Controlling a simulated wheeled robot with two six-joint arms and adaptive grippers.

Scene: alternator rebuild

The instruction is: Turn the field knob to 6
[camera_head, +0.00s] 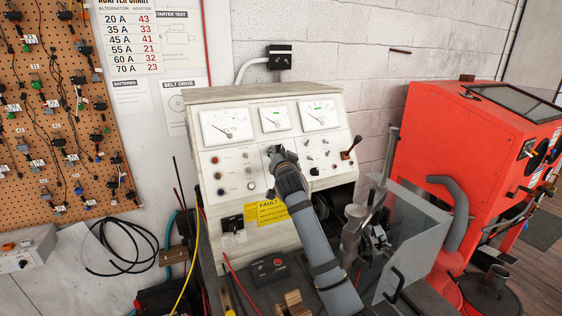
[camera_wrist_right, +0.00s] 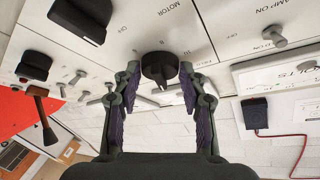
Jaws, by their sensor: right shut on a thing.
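The field knob (camera_wrist_right: 158,68) is a round black knob on the white test-bench panel, beside printed lettering that seems to read FIELD and 10. My right gripper (camera_wrist_right: 160,80) reaches in from below in the wrist view, with one finger on each side of the knob, shut on it. In the head view my right gripper (camera_head: 276,160) is against the panel and mostly hides the knob. I cannot read the knob's pointer setting. My left gripper is not in view.
The test bench (camera_head: 265,115) has three dial meters above the knobs and a lever (camera_head: 350,147) at right. A red machine (camera_head: 430,135) stands at right, a pegboard (camera_head: 55,120) at left.

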